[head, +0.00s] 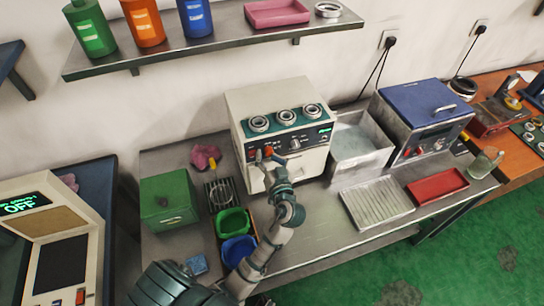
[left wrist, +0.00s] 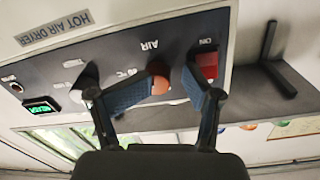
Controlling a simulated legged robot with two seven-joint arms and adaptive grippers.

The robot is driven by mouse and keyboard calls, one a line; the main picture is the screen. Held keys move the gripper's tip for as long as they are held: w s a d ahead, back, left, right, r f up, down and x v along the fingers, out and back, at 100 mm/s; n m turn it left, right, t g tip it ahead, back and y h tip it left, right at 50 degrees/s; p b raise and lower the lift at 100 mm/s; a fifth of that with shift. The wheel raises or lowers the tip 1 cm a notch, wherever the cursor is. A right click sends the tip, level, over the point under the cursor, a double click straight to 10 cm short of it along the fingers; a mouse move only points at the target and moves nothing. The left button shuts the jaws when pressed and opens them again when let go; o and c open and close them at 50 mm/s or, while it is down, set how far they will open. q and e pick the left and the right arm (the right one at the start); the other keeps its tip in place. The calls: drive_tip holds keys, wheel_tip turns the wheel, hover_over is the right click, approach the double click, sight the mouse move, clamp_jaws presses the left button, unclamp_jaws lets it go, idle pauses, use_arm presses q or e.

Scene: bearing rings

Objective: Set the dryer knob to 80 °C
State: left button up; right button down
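The cream dryer (head: 285,130) stands on the bench against the wall, its dark control panel facing me. In the left wrist view the panel is upside down, with a "HOT AIR DRYER" label. It has a red switch (left wrist: 208,65), an orange-red knob (left wrist: 160,80) near the word AIR, a pale grey knob (left wrist: 88,78) and a green-lit display (left wrist: 41,107). My left gripper (head: 269,158) is at the panel. Its fingers are apart, with the orange-red knob between their tips; contact is unclear. One finger partly hides the grey knob. The knob settings are unreadable.
A grey tub (head: 358,150) and a blue-lidded machine (head: 420,105) stand right of the dryer. A green box (head: 168,200), a green bin (head: 233,222) and a blue bin (head: 238,250) are at left. A shelf (head: 225,40) with bottles hangs above.

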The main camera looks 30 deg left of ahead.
use_arm(q)
drive_tip(key=shift+s+r, duration=0.1)
drive_tip(key=shift+s+d+r, duration=0.1)
drive_tip(key=shift+d, duration=0.8)
drive_tip(key=v, duration=1.1)
drive_tip(key=shift+s, duration=0.15)
drive_tip(key=shift+a, duration=0.2)
